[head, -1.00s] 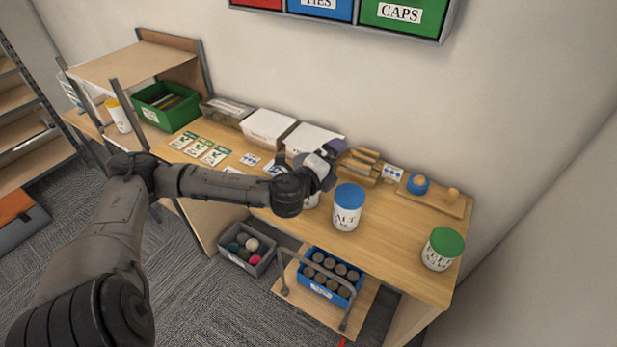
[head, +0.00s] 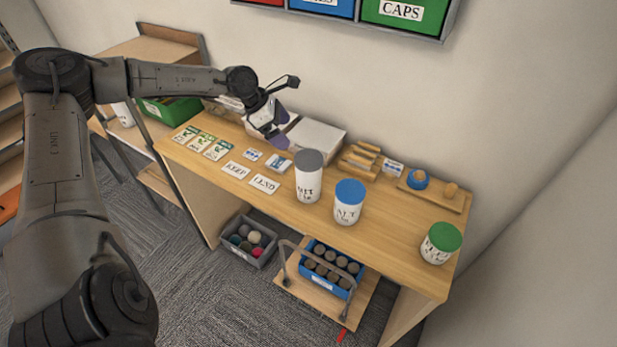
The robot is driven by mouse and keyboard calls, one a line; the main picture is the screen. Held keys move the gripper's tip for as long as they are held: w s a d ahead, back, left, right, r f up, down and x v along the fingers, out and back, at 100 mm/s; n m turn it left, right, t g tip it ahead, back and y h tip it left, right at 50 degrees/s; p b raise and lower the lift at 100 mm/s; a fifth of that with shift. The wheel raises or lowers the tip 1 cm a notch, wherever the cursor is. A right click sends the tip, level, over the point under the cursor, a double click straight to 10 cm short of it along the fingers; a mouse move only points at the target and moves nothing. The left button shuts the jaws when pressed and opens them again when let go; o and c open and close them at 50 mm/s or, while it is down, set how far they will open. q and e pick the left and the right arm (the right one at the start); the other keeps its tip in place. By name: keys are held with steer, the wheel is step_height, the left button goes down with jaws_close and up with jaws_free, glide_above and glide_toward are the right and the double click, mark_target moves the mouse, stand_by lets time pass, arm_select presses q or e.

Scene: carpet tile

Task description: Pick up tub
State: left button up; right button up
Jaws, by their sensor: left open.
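Three white tubs with lettered fronts stand upright on the wooden table (head: 390,245). One has a grey lid (head: 309,178), one a blue lid (head: 348,203), and a shorter one a green lid (head: 440,243) near the right end. I cannot tell which of them the task means. My left gripper (head: 281,125) is open with nothing seen between its fingers. It is over the back of the table, behind and left of the grey-lidded tub and apart from it. It partly hides a white box. My right gripper is not in view.
A closed white box (head: 316,137) stands at the back. Wooden pieces (head: 361,160) and a board with a blue ball (head: 417,180) lie right of it. Cards (head: 236,170) lie at left. A green bin (head: 170,109) stands farther left. Table space between the blue and green lids is clear.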

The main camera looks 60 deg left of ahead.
arm_select(q)
glide_toward(308, 158)
step_height(308, 158, down, 3)
steer(key=w, duration=0.1)
steer(key=shift+d+x, duration=0.2)
steer(key=shift+x, duration=3.6)
steer(key=shift+w+d+r, duration=0.1)
steer(key=shift+w+r, duration=0.05)
steer(key=shift+w, duration=0.05)
steer(key=shift+c, duration=0.4)
steer(key=c, duration=1.5)
steer(key=shift+w+r, duration=0.1)
steer(key=shift+r, duration=0.15)
steer(key=shift+c, duration=0.4)
